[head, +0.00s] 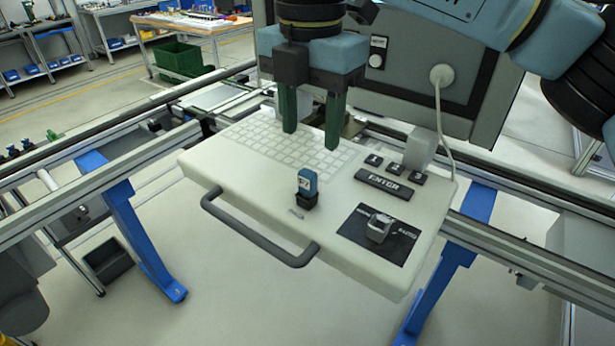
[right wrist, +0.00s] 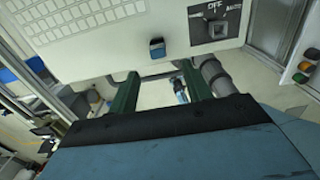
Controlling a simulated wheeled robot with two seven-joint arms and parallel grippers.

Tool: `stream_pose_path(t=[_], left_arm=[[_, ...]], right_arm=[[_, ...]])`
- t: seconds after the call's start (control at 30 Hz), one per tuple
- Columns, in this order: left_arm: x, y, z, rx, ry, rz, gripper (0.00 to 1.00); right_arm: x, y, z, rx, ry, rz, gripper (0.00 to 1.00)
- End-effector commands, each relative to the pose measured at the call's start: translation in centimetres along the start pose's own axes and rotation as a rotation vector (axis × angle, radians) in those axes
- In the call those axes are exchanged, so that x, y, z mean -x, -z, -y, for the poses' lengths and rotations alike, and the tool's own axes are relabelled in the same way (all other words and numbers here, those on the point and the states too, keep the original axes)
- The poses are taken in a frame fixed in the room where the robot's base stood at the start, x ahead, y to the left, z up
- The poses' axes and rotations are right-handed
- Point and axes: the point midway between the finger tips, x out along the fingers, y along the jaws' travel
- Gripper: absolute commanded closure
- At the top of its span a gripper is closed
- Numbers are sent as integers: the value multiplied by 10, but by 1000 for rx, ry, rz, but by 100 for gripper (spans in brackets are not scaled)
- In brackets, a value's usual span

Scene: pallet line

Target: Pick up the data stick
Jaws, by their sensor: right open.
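The data stick (head: 307,182) is a small blue stick with a pale label. It stands upright in a dark socket (head: 304,201) near the front edge of the white console panel (head: 260,180). It also shows in the right wrist view as a small blue block (right wrist: 157,47). My right gripper (head: 311,140) is open and empty, its two green fingers pointing down over the keyboard, behind and above the stick. The fingers also show in the right wrist view (right wrist: 160,80), apart from the stick. My left gripper is not in view.
A keyboard (head: 265,140), an ENTER key (head: 390,185) and a rotary switch (head: 378,228) on a black plate lie on the panel. A grey handle (head: 255,232) runs along its front edge. A grey screen housing (head: 405,90) with a cable (head: 439,120) rises behind.

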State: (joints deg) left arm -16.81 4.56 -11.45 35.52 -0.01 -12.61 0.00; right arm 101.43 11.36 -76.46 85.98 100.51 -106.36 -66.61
Motion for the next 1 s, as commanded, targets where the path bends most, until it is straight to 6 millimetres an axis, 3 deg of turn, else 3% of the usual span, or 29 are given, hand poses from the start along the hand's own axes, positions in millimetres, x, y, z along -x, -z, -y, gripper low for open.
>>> stream_pose_path(t=[0.07,0.17,0.37,0.5,0.7,1.0], left_arm=[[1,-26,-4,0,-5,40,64],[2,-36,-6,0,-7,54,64],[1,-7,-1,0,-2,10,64],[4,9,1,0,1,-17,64],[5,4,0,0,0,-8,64],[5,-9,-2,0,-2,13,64]], right_arm=[[-16,0,1,0,2,-1,51],[-30,0,0,-2,1,-1,51],[-43,0,0,-1,0,0,51],[-62,2,-1,0,2,0,51],[-87,3,-2,-1,1,-1,51],[-90,3,-2,-1,-2,-1,54]])
